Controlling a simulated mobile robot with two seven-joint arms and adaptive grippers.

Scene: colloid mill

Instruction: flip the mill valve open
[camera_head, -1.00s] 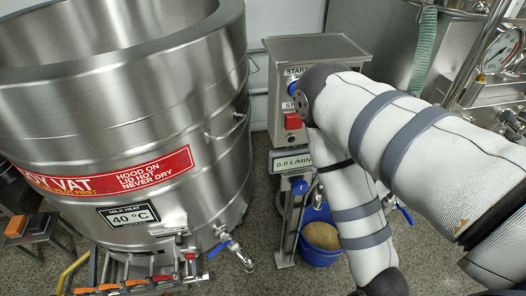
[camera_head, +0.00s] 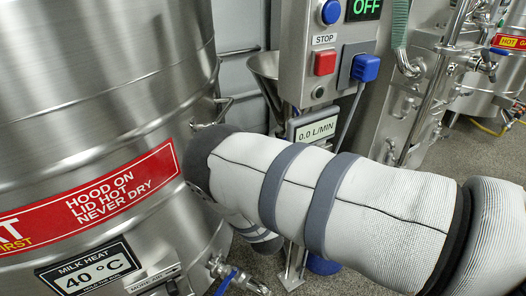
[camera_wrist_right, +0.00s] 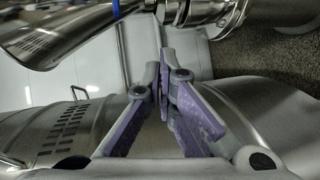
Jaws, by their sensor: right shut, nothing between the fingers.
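The mill's steel control box (camera_head: 293,40) stands at the middle of the head view, with a flow display (camera_head: 316,130) reading 0.0 L/MIN below it. My right arm crosses in front of the mill's lower part, so I cannot make out the mill valve. In the right wrist view my right gripper (camera_wrist_right: 164,72) is shut and empty, its purple-padded fingers together. The gripper is hidden in the head view. My left gripper is out of view.
A large steel vat (camera_head: 90,90) fills the left, close to my right arm. A blue-handled tap (camera_head: 226,281) sticks out at its foot. A sliver of blue bucket (camera_head: 323,266) shows beneath my arm.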

